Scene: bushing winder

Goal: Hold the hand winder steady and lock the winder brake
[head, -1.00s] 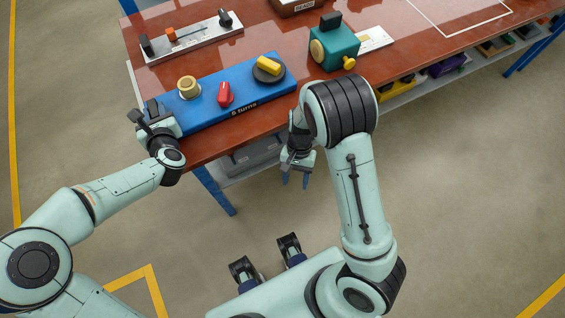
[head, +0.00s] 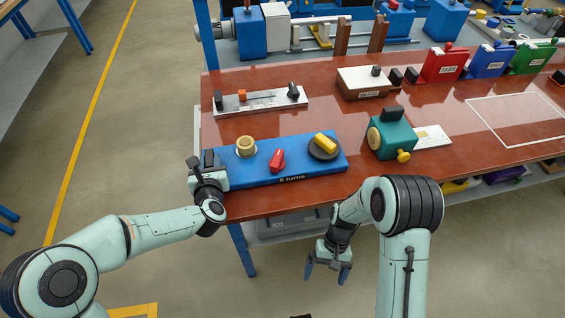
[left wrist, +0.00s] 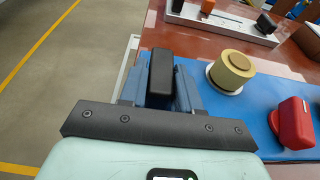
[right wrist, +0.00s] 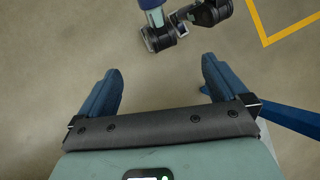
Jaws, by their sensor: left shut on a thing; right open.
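The hand winder (head: 255,173) is a long blue base marked "5 turns" at the bench's near edge. It carries a tan spool (head: 245,146), a red lever-like knob (head: 277,160) and a black disc with a yellow handle (head: 325,144). My left gripper (head: 208,168) is shut on a black upright block (left wrist: 161,76) at the winder's left end; the block shows between its fingers in the left wrist view. My right gripper (head: 328,270) is open and empty, hanging over the floor in front of the bench. In the right wrist view its fingers (right wrist: 160,90) are apart. Which part is the brake is not labelled.
A grey plate with an orange slider (head: 262,101) lies behind the winder. A teal device (head: 391,138) stands to its right, with a cream box (head: 364,83) behind. Red, blue and green holders (head: 445,66) stand back right. The front right bench top is mostly clear.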

